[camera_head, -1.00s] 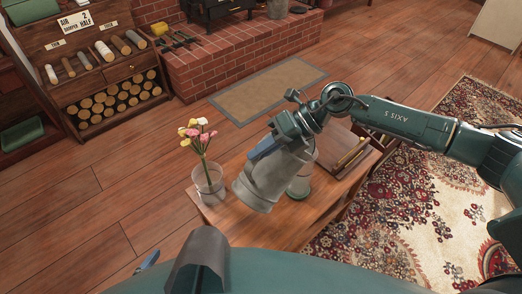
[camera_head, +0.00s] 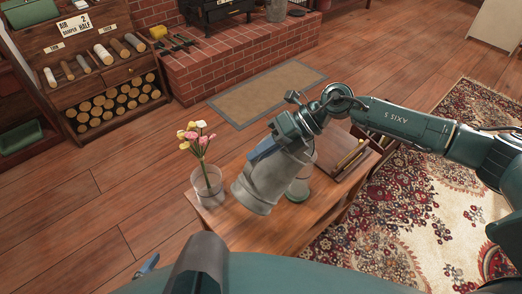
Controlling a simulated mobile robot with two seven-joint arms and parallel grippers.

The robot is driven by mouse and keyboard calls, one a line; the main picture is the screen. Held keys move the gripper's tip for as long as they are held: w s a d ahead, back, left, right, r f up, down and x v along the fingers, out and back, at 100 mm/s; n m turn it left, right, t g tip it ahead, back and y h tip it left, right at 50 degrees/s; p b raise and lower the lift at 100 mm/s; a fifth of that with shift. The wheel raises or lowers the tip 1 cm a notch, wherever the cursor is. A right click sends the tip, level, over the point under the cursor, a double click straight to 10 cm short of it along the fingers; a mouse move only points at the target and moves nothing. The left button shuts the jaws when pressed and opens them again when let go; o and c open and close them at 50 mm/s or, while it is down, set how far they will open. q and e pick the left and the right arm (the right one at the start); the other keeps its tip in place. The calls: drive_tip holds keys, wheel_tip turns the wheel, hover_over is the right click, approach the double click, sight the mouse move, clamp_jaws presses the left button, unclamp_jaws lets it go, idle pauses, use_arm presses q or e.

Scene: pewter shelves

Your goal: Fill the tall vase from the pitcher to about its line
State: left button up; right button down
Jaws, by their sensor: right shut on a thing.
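The grey metal pitcher (camera_head: 262,188) is in the middle of the view, above the wooden table (camera_head: 262,236). My right gripper (camera_head: 268,148) is shut on it from behind, and its blue finger shows at the pitcher's upper left. A clear glass vessel (camera_head: 298,189) stands on the table just right of the pitcher, partly hidden by it. A clear glass vase (camera_head: 207,187) with pink and yellow tulips stands at the table's left corner. I cannot make out a fill line or water level. A blue tip (camera_head: 148,264) at the bottom left seems part of my left gripper; its jaws are unclear.
A wooden tray (camera_head: 347,160) lies at the table's far right side. A brick hearth (camera_head: 235,62) with a mat (camera_head: 267,90) before it is behind. A wood rack (camera_head: 105,80) stands at the upper left. A patterned rug (camera_head: 420,220) covers the floor at right.

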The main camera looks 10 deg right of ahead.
drive_tip(key=shift+w+d+r+m+g+y+b, duration=0.15)
drive_tip(key=shift+w+d+r+y+b, duration=0.1)
drive_tip(key=shift+d+r+y+b, duration=0.25)
drive_tip(key=shift+w+d+r+m+g+y+b, duration=0.1)
drive_tip(key=shift+w+d+r+y+b, duration=0.2)
drive_tip(key=shift+r, duration=0.35)
drive_tip(key=shift+w+d+r+m+g+y+b, duration=0.1)
drive_tip(key=shift+w+d+r+g+y+b, duration=0.1)
drive_tip(key=shift+d+r+y+b, duration=0.3)
idle(6.3)
